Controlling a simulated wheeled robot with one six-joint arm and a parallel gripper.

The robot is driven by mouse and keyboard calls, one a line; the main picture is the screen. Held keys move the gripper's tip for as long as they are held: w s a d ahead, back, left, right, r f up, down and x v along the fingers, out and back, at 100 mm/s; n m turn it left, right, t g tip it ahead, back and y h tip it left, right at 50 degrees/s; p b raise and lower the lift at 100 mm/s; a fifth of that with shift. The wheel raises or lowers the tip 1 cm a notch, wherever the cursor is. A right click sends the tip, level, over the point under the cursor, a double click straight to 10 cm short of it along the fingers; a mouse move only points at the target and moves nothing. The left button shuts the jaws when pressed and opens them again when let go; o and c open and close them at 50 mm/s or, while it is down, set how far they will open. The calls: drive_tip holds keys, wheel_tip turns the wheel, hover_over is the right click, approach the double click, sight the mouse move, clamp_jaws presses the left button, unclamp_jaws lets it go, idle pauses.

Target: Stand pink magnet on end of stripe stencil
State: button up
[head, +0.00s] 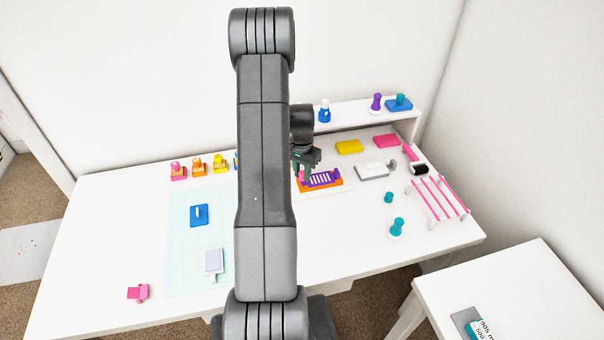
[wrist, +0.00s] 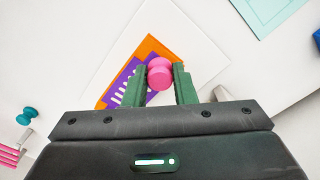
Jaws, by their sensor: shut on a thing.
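The stripe stencil (head: 321,180) is purple with white slots. It lies on an orange piece (head: 308,188) on a white sheet (head: 337,188). In the wrist view the purple stencil (wrist: 119,89) shows left of my gripper, with the orange piece (wrist: 149,47) around it. My gripper (wrist: 163,76) is shut on the pink magnet (wrist: 159,73), which has a round knob shape. The magnet is over or at one end of the stencil. I cannot tell whether it touches. In the head view my arm partly hides the gripper, and only a sliver of pink shows.
A rack with pink bars (head: 437,198) and teal knobs (head: 397,228) are nearer the right edge. A raised shelf (head: 350,113) runs behind. A pale cutting mat (head: 180,250) lies left.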

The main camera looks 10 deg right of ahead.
sight(302, 172)
drive_tip(key=shift+f, duration=0.8)
drive_tip(key=o, duration=1)
drive_tip(key=shift+c, duration=0.2)
drive_tip(key=shift+r, duration=0.2)
wheel_tip(302, 172, up, 12)
drive_tip(key=b, duration=0.2)
drive_tip(key=shift+f, duration=0.1)
wheel_tip(302, 172, down, 12)
drive_tip(key=shift+r+p, duration=0.2)
drive_tip(key=shift+p, duration=0.9)
drive_tip(key=shift+r+b, duration=0.35)
drive_tip(key=shift+r, duration=0.85)
